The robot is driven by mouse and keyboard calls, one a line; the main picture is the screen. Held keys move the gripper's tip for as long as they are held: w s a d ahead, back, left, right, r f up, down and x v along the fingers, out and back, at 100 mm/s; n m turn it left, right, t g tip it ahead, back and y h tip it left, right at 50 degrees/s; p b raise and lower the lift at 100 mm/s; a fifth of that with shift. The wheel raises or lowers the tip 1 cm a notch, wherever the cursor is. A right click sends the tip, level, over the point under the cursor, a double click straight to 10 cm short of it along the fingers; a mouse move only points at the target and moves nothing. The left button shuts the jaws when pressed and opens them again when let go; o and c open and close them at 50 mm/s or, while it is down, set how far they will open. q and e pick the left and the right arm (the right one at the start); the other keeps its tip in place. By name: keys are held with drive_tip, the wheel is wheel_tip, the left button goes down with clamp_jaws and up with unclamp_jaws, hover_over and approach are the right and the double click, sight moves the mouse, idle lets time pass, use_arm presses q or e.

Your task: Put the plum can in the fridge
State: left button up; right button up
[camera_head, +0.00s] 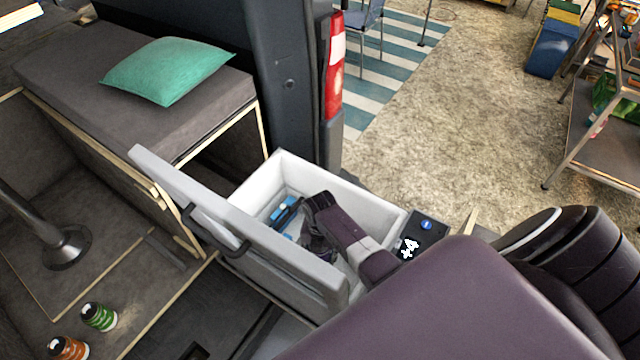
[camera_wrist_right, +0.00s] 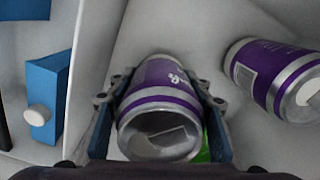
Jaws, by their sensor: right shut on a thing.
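The fridge (camera_head: 375,195) is a pulled-out drawer with white inner walls and a grey front with a dark handle. My right arm reaches down into it, and my right gripper (camera_head: 315,240) is inside, partly hidden by the arm. In the right wrist view the gripper (camera_wrist_right: 163,90) is shut on a purple can with silver ends, the plum can (camera_wrist_right: 160,100), one finger on each side. I cannot tell whether the can touches the fridge floor. A second purple can (camera_wrist_right: 268,75) lies to its right. My left gripper is not in view.
A blue box with a white cap (camera_wrist_right: 42,95) is at the left of the wrist view. A bench with a teal cushion (camera_head: 168,70) is behind, left of the fridge.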

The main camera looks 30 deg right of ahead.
drive_tip(key=shift+f, duration=0.35)
drive_tip(key=o, duration=1.6)
drive_tip(key=shift+c, duration=0.2)
wheel_tip(320, 180, up, 12)
drive_tip(key=shift+f, duration=0.15)
drive_tip(key=shift+r, duration=0.2)
drive_tip(key=shift+s+f, duration=0.1)
